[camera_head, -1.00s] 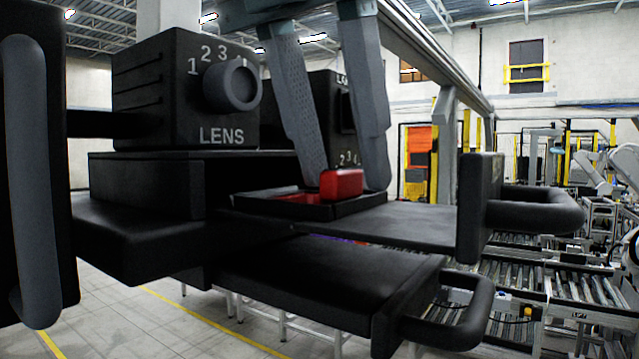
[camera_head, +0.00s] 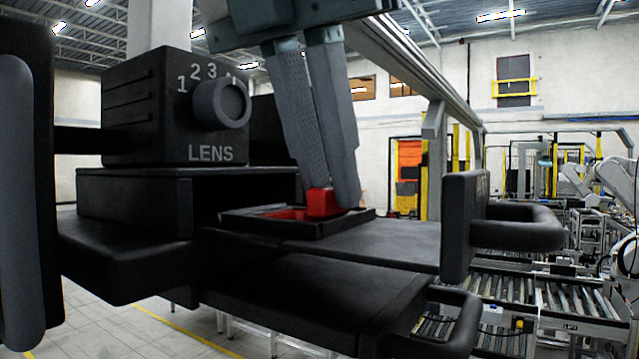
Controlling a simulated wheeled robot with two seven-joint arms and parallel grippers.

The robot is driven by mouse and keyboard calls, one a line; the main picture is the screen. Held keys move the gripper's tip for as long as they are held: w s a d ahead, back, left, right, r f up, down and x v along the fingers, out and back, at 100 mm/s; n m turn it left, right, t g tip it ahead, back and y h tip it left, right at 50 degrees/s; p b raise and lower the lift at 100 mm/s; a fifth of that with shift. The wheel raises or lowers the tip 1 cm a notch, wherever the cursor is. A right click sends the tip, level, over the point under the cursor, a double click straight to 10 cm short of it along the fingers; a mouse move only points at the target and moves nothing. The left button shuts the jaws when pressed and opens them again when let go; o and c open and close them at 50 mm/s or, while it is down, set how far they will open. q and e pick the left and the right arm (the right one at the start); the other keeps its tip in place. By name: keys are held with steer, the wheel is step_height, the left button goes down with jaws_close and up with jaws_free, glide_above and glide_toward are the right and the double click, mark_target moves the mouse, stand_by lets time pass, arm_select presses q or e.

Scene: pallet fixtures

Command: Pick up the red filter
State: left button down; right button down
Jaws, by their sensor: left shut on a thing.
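The red filter (camera_head: 321,203) sits in a shallow black square tray (camera_head: 345,225), with its raised red block standing up and a flat red part (camera_head: 285,214) showing inside the rim. My left gripper (camera_head: 328,200) comes down from above with its two long grey fingers. The fingers are shut on the red block, one on each side of it. The finger tips partly cover the block. I cannot tell whether the filter is lifted off the tray floor. My right gripper is not in view.
A black box marked LENS (camera_head: 165,120) with a numbered knob stands left of the tray. The tray rests on a pulled-out black drawer (camera_head: 410,243) with a handle at right. A lower drawer (camera_head: 310,300) juts out below. Conveyors (camera_head: 545,300) stand behind at right.

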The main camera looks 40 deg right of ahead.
mark_target(328, 187)
arm_select(q)
steer(key=shift+r, duration=0.1)
step_height(328, 187, up, 10)
stand_by(0.7)
